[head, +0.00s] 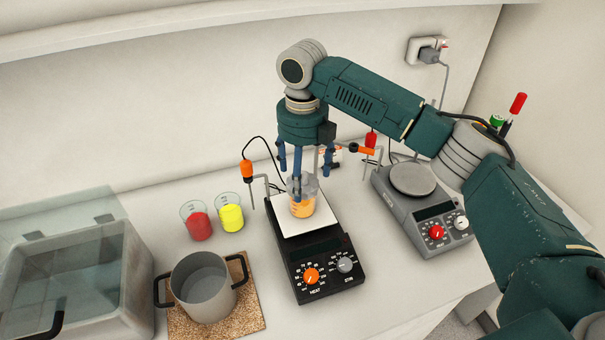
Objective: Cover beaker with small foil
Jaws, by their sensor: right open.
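A beaker with orange liquid (302,206) stands upright on the white top of the black hotplate (318,262). A grey, foil-like cover (309,186) sits over its mouth; its far side is partly hidden by my fingers. My right gripper (302,172) points down from above, directly over the beaker. Its blue fingers are spread, and one reaches down to the cover; I cannot tell whether it touches. My left gripper is not in view.
Beakers of red liquid (200,227) and yellow liquid (231,217) stand left of the hotplate. A metal pot (203,290) sits on a cork mat (252,314). A glass-lidded grey tub (128,285) is far left. A grey hotplate (412,207) with a probe stand is right.

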